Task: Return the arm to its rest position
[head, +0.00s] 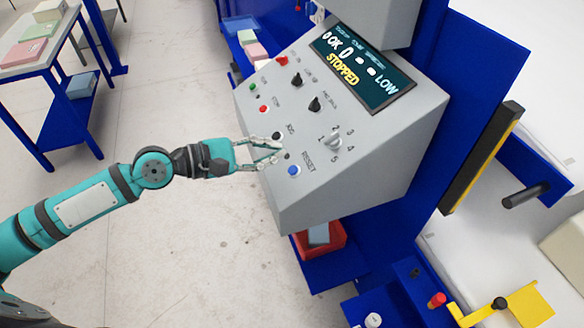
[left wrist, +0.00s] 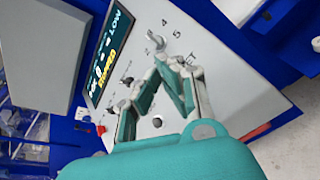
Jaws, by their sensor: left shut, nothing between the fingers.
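My left arm (head: 85,205) is teal and comes in from the left in the head view, stretched out toward a grey control panel (head: 400,165). My left gripper (head: 277,153) is shut and empty. Its fingertips are in front of the panel face, between the lower black button and the blue RESET button (head: 294,170). I cannot tell whether they touch the panel. In the left wrist view the fingers (left wrist: 172,65) point at the panel (left wrist: 225,75) near the numbered selector knob (left wrist: 157,40). My right gripper is in neither view.
The panel's screen (head: 362,68) reads STOPPED and LOW. A blue-framed table (head: 40,62) with foam blocks stands at the upper left. A red bin (head: 333,238) sits below the panel. A yellow bracket (head: 525,305) is at the lower right. The floor between table and panel is clear.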

